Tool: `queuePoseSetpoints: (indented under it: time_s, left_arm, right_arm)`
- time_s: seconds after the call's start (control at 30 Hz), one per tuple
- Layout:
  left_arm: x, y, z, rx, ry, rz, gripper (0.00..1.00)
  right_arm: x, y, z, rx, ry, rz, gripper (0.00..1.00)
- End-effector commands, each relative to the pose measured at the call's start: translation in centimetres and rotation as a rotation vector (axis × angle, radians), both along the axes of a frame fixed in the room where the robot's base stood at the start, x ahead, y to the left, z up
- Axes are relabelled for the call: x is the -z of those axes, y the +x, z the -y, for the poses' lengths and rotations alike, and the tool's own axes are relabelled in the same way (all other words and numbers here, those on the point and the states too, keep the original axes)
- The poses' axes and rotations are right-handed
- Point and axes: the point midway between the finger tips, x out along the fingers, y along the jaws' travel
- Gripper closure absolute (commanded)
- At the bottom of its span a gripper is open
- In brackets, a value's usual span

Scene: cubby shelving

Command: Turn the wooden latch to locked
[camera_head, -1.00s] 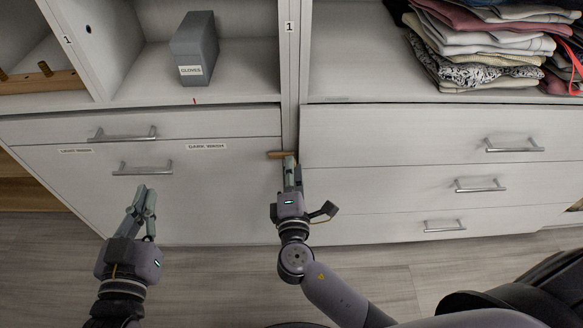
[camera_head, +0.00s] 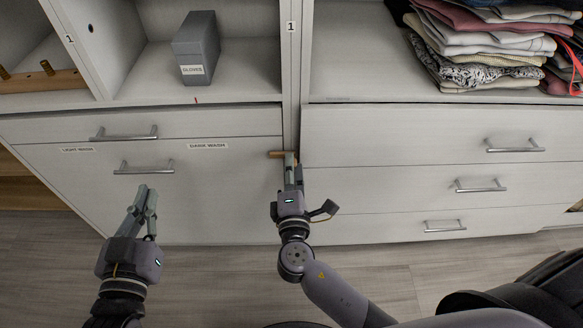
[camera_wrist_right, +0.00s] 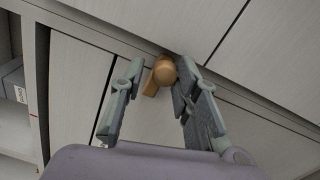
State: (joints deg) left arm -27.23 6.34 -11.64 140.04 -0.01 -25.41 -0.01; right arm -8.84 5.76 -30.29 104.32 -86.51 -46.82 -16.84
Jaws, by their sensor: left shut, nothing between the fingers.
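The wooden latch (camera_head: 276,154) is a small tan bar on the upright between the left cabinet and the right drawers. It lies about level in the head view, its right part hidden by my right gripper (camera_head: 290,156). In the right wrist view the latch (camera_wrist_right: 164,72) shows a round knob and a bar, between the fingertips of my right gripper (camera_wrist_right: 160,68). The fingers are apart, with a gap on the left; whether the right finger touches the knob I cannot tell. My left gripper (camera_head: 145,192) is shut and empty, in front of the left cabinet's lower panel.
Metal handles (camera_head: 143,168) stick out on the left cabinet, and drawer handles (camera_head: 480,186) on the right. A grey gloves box (camera_head: 196,48) and folded clothes (camera_head: 475,45) sit in the cubbies above. The floor (camera_head: 210,275) in front is wooden.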

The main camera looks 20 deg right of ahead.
Motion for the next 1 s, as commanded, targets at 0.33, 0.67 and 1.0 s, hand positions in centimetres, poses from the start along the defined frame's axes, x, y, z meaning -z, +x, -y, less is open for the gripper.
queuePoseSetpoints:
  time_s: [0.33,0.67,1.0]
  left_arm:
    - [0.1,0.1,0.0,-0.001,0.001,0.001,1.0]
    - [0.1,0.0,0.0,0.0,0.001,0.001,1.0]
    - [0.0,0.0,0.0,0.0,0.0,0.0,1.0]
  right_arm:
    - [1.1,-1.2,0.0,0.006,0.0,-0.023,0.59]
    - [0.6,-7.5,-2.1,0.0,0.001,-0.011,0.59]
    - [0.2,-11.5,-3.3,-0.001,-0.002,-0.002,0.59]
